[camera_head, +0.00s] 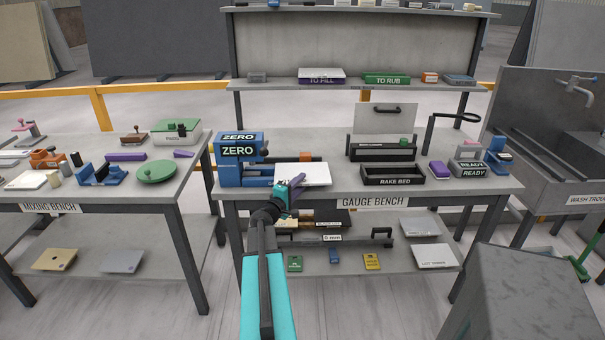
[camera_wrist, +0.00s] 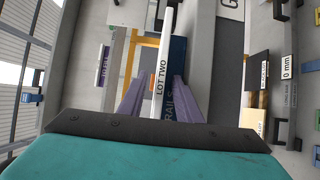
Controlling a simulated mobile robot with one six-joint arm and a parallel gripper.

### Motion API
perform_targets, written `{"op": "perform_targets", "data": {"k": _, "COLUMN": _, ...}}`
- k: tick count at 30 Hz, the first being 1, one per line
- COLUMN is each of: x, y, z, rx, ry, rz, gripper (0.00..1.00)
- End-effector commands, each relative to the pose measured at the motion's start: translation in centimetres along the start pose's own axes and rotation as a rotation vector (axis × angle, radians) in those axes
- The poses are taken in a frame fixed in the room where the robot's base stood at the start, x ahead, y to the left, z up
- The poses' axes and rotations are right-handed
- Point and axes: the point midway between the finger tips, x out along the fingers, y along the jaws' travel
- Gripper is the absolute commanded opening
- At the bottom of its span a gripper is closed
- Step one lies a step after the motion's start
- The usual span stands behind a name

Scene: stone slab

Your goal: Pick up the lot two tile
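The lot two tile (camera_head: 308,174) is a flat white slab on the gauge bench, lying at the right side of the blue gauge marked ZERO (camera_head: 238,151). In the wrist view the tile (camera_wrist: 164,62) shows edge-on, with LOT TWO printed on its edge. My gripper (camera_head: 297,183) is at the tile's front edge. In the wrist view its two purple fingers (camera_wrist: 159,80) stand apart on either side of the tile's edge. A gap shows at least on the left side. Whether the fingertips overlap the tile is hard to tell.
A black rake bed tray (camera_head: 393,181) stands right of the tile. A purple block (camera_head: 439,169) and the READY blocks (camera_head: 467,168) lie farther right. The shelf below holds several cards and white tiles, one (camera_head: 434,256) labelled. The mixing bench (camera_head: 100,196) is at left.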

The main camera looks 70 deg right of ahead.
Motion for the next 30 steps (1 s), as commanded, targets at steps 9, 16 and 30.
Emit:
{"op": "perform_targets", "data": {"k": 9, "x": -0.02, "y": -0.01, "z": 0.02, "rx": 0.000, "ry": 0.000, "rz": 0.000, "gripper": 0.31}}
{"op": "perform_targets", "data": {"k": 16, "x": -0.02, "y": -0.01, "z": 0.03, "rx": 0.000, "ry": -0.001, "rz": 0.000, "gripper": 0.08}}
{"op": "perform_targets", "data": {"k": 30, "x": 0.00, "y": 0.12, "z": 0.06, "rx": 0.000, "ry": -0.002, "rz": 0.002, "gripper": 0.00}}
